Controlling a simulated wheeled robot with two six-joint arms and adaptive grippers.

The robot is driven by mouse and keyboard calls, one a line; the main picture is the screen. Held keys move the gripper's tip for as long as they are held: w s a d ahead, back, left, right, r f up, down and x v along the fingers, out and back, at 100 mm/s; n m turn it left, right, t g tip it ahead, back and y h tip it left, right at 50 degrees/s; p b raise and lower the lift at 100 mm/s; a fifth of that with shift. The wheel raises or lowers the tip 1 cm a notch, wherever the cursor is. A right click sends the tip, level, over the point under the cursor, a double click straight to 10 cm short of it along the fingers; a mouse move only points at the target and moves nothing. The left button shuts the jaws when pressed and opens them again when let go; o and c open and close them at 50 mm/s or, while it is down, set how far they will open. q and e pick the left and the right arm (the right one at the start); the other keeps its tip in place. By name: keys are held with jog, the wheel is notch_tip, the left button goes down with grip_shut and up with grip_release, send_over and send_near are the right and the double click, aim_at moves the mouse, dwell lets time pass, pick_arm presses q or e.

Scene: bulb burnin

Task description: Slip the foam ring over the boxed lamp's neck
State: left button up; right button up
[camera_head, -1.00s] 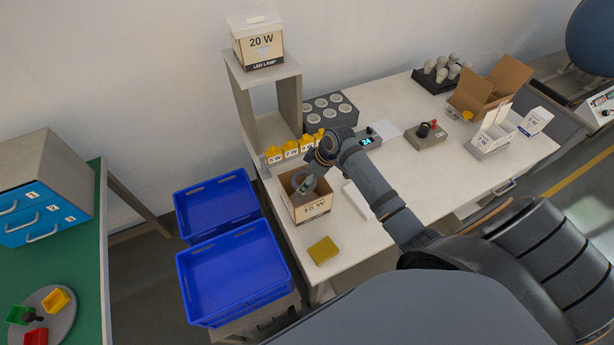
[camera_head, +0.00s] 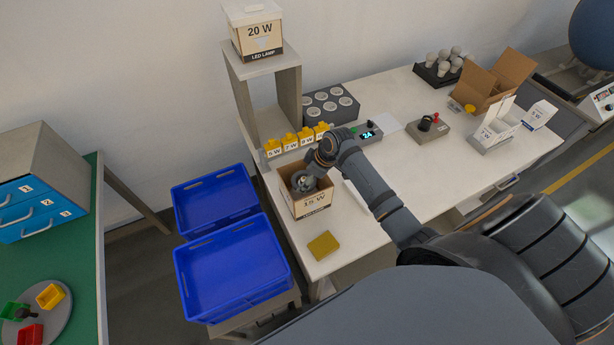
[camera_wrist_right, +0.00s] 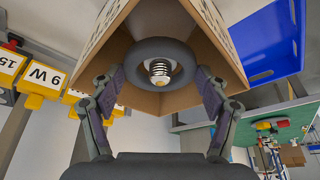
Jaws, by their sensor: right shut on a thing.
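The open cardboard box marked 15 W (camera_head: 313,206) stands at the table's near left corner; its inside walls fill the top of the right wrist view (camera_wrist_right: 205,45). The lamp's threaded metal neck (camera_wrist_right: 160,72) points out of the box towards the wrist camera. The dark grey foam ring (camera_wrist_right: 160,48) is between my right fingertips, with the neck showing through its hole. I cannot tell how far along the neck the ring is. My right gripper (camera_head: 306,178) is at the box mouth, shut on the ring; its fingers also show in the right wrist view (camera_wrist_right: 160,82). My left gripper is out of view.
Yellow wattage-marked holders (camera_head: 290,141) and a shelf (camera_head: 290,95) stand behind the box. A yellow pad (camera_head: 323,245) lies in front of it. Blue crates (camera_head: 232,262) stand left of the table. A meter (camera_head: 367,133) is right of the wrist.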

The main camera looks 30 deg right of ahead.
jog(key=shift+f+b, duration=0.95)
jog(key=shift+f, duration=0.85)
jog(key=o, duration=0.7)
jog(key=shift+r, duration=0.15)
jog(key=shift+o, duration=0.2)
jog(key=shift+s+d+r, duration=0.1)
jog(key=shift+r, duration=0.2)
jog(key=v, duration=1.1)
jog(key=shift+r, duration=0.15)
